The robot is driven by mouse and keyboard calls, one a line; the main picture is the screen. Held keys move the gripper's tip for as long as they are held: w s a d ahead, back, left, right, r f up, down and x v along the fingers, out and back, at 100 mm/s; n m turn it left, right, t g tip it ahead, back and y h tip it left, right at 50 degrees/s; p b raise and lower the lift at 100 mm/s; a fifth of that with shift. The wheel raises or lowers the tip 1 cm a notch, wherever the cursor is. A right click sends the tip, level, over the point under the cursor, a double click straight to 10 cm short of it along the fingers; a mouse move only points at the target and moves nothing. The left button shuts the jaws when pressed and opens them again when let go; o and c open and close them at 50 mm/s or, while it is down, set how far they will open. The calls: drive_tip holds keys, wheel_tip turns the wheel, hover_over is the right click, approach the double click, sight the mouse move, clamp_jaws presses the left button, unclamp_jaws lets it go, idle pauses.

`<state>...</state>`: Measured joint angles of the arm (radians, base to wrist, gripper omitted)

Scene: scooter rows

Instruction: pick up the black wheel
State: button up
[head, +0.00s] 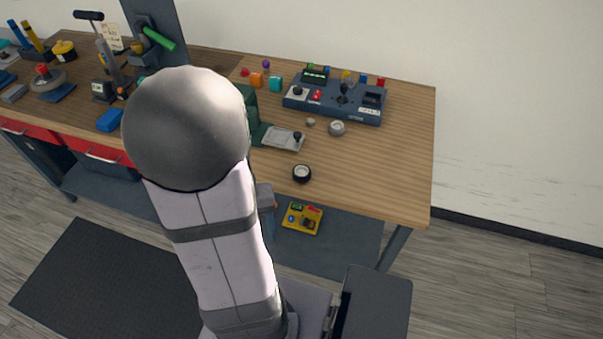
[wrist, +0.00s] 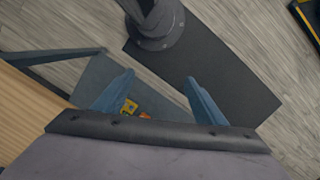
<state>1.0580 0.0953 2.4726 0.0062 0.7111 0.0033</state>
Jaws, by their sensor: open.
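The black wheel (head: 302,180) lies on the wooden tabletop (head: 395,160) near its front edge in the head view. It has a dark tyre and a pale hub. It does not show in the wrist view. My gripper (wrist: 160,78) shows in the wrist view with its two blue fingers spread apart and nothing between them. It points down past the table's edge toward the floor. In the head view my arm hides part of the bench, and I cannot make out the gripper clearly there.
A grey wheel (head: 337,128) and a blue control box (head: 335,103) stand behind the black wheel. A yellow box (head: 302,218) sits below the tabletop. The tabletop's right part is clear.

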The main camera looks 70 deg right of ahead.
drive_tip(key=s+d+f+m+t+h, duration=0.1)
drive_tip(key=s+d+m, duration=0.15)
drive_tip(key=d, duration=0.35)
drive_tip(key=s+d+m, duration=0.2)
drive_tip(key=s+d, duration=0.2)
drive_tip(key=d, duration=0.1)
drive_tip(key=h, duration=0.5)
approach(302, 173)
drive_tip(key=shift+s+d+f+n+t+p, duration=0.1)
drive_tip(key=shift+d+f+n+t+p, duration=0.3)
drive_tip(key=shift+d+f, duration=0.35)
drive_tip(key=shift+f, duration=0.65)
drive_tip(key=shift+x, duration=2)
drive_tip(key=shift+a, duration=0.1)
drive_tip(key=c, duration=1.2)
